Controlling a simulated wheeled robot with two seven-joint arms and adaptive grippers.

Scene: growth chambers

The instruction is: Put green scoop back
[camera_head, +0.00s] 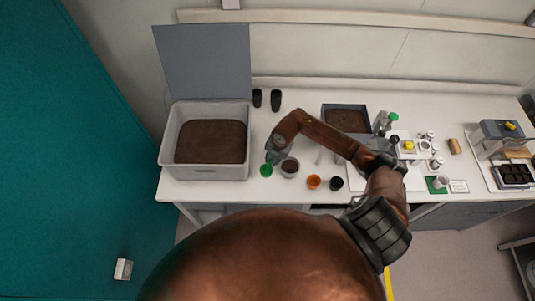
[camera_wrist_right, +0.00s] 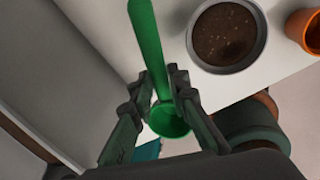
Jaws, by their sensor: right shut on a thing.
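The green scoop (camera_head: 266,170) is at the front left part of the bench, beside the soil-filled pot (camera_head: 290,166). My right gripper (camera_head: 272,153) reaches over from the right and is at the scoop. In the right wrist view the fingers of my right gripper (camera_wrist_right: 160,84) are shut on the green scoop (camera_wrist_right: 150,45). Its handle runs up past the fingertips and its round cup sits low between the fingers. The soil-filled pot (camera_wrist_right: 228,36) is just right of the scoop there. My left gripper is not in view.
A grey bin of soil (camera_head: 207,173) stands left of the gripper. An orange pot (camera_head: 314,182) and a black pot (camera_head: 336,184) stand to the right near the front edge. Two black cups (camera_head: 275,100) and a soil tray (camera_head: 345,107) are farther back. Bench between them is clear.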

